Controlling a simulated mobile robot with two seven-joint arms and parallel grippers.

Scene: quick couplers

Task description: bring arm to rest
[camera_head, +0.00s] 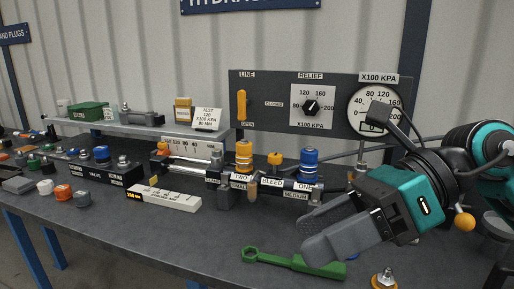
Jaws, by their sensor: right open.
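My right arm (480,165) comes in from the right over the workbench. My teal and black right gripper (308,234) points left and down, its two grey fingers apart with nothing seen between them. It is above the front right of the bench, close to a green wrench (270,258) whose right end is partly below the fingers. I cannot tell whether they touch. My left gripper is not in view.
A panel (270,117) with a relief dial and a gauge (374,108) stands behind. Couplers with yellow (244,155) and blue (309,158) tops stand left of the gripper. A brass fitting (384,279) is at the front edge. The bench's front middle (205,240) is clear.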

